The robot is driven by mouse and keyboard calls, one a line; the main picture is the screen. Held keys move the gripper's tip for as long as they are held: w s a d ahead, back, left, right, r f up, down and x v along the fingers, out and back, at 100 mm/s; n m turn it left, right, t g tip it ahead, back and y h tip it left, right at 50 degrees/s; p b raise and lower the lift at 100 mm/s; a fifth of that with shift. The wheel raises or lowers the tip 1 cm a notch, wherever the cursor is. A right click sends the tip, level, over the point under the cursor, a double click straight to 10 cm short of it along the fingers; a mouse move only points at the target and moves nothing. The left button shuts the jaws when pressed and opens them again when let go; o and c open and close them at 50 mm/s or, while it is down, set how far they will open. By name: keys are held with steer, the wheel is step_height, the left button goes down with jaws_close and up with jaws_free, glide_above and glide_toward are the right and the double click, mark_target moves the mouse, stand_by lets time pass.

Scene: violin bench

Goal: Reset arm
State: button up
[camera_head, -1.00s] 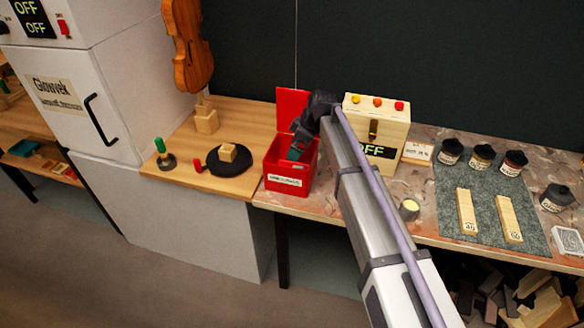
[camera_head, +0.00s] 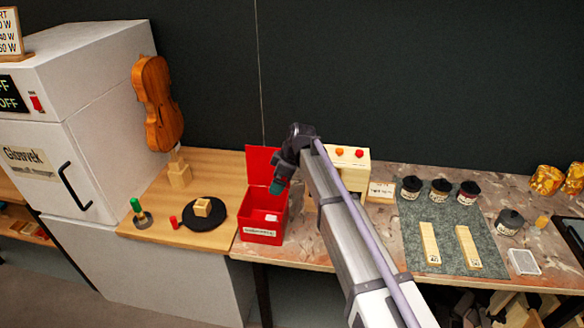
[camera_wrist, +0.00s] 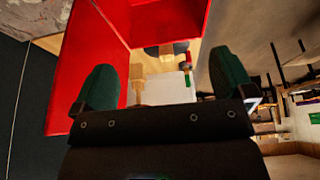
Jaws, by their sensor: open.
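My gripper (camera_head: 277,187) is above the open red box (camera_head: 262,236) on the bench, near its raised red lid (camera_head: 262,165). In the wrist view my gripper (camera_wrist: 165,88) shows its two dark green fingers wide apart with nothing between them. The red box wall (camera_wrist: 95,55) fills the left of that view, close to the left finger. A small white piece shows inside the box in the head view. My arm stretches from the lower right up to the box and partly covers the cream box with buttons (camera_head: 350,160).
A violin body (camera_head: 158,105) stands by the white cabinet (camera_head: 95,110). A black disc (camera_head: 205,222) with a wooden block (camera_head: 202,207) lies left of the red box. Several dark jars and two wooden strips (camera_head: 430,244) occupy the green mat (camera_head: 450,262) at right.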

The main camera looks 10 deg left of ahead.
steer(key=s+d+m+h, duration=0.1)
steer(key=s+d+m, duration=0.5)
steer(key=d, duration=0.7)
steer(key=s+d+f+m+h, duration=0.1)
steer(key=s+d+m+h, duration=0.1)
steer(key=s+d+m, duration=0.4)
steer(key=s+d+m+h, duration=0.1)
steer(key=s+d+m, duration=0.5)
steer(key=s+d, duration=0.6)
steer(key=d, duration=0.7)
steer(key=shift+d+f+m, duration=0.15)
steer(key=shift+d+m, duration=0.2)
steer(key=shift+m, duration=0.05)
